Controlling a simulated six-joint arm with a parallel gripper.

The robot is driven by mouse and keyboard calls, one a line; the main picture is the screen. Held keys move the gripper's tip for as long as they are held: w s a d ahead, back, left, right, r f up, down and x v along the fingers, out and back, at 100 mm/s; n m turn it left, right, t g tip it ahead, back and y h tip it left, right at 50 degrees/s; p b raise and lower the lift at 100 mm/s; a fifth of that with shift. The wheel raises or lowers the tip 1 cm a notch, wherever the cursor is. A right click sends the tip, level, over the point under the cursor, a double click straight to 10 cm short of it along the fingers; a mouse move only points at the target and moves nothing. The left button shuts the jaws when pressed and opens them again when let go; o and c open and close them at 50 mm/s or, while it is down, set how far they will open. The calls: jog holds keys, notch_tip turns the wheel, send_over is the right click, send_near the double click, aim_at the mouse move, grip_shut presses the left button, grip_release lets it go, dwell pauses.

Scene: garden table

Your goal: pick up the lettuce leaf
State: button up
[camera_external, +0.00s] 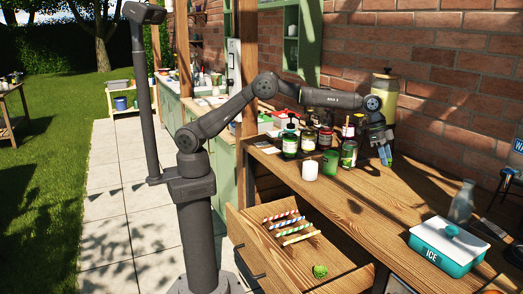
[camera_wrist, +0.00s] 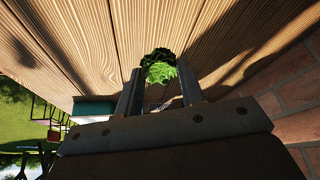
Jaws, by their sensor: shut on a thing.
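The lettuce leaf (camera_wrist: 161,72) is bright green and frilly, with a darker part behind it. In the wrist view it sits between the two fingertips of my gripper (camera_wrist: 160,84), which is shut on it. In the external view my gripper (camera_external: 385,155) points down over the wooden table, near the back by the jars. The leaf is too small there to make out clearly.
Several jars and bottles (camera_external: 290,140) and a white candle (camera_external: 310,171) stand left of my gripper. An ice box (camera_external: 438,252) and a glass bottle (camera_external: 462,201) stand to the right. An open drawer (camera_external: 272,266) holds striped sticks and a green item (camera_external: 320,271). The middle tabletop is clear.

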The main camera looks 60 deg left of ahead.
jog(key=s+d+r, duration=0.2)
jog(key=s+r, duration=0.2)
jog(key=s, duration=0.2)
jog(key=shift+s+d, duration=0.2)
jog(key=shift+s, duration=0.15)
jog(key=shift+r, duration=0.1)
